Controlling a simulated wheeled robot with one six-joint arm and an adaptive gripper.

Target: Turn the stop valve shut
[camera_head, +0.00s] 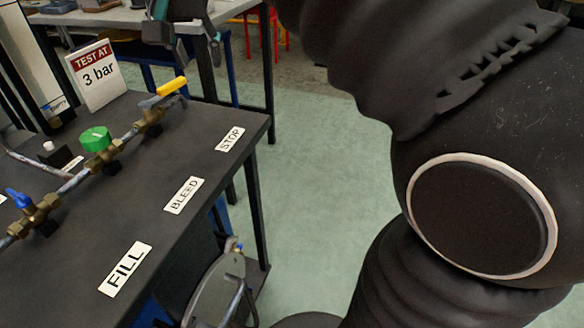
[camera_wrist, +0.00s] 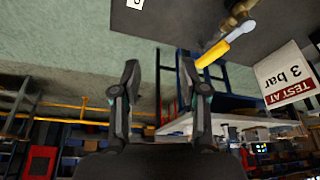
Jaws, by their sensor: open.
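The stop valve is a brass valve (camera_head: 150,117) with a yellow lever (camera_head: 163,94), at the far end of the pipe on the dark bench. A STOP label (camera_head: 230,139) lies to its right. The lever points up and right in the head view, seemingly at an angle to the pipe. The yellow lever also shows in the wrist view (camera_wrist: 212,54), right of the fingers. My gripper (camera_head: 186,32) is partly in view at the top edge, beyond the lever. Its fingers (camera_wrist: 160,65) are apart with nothing between them, and it looks clear of the lever.
A green knob (camera_head: 96,138) and a blue-handled valve (camera_head: 35,205) sit along the same pipe. A "TEST AT 3 bar" sign (camera_head: 97,75) stands close behind the yellow lever. The bench edge (camera_head: 262,125) is to its right, with open floor (camera_head: 320,170) beyond.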

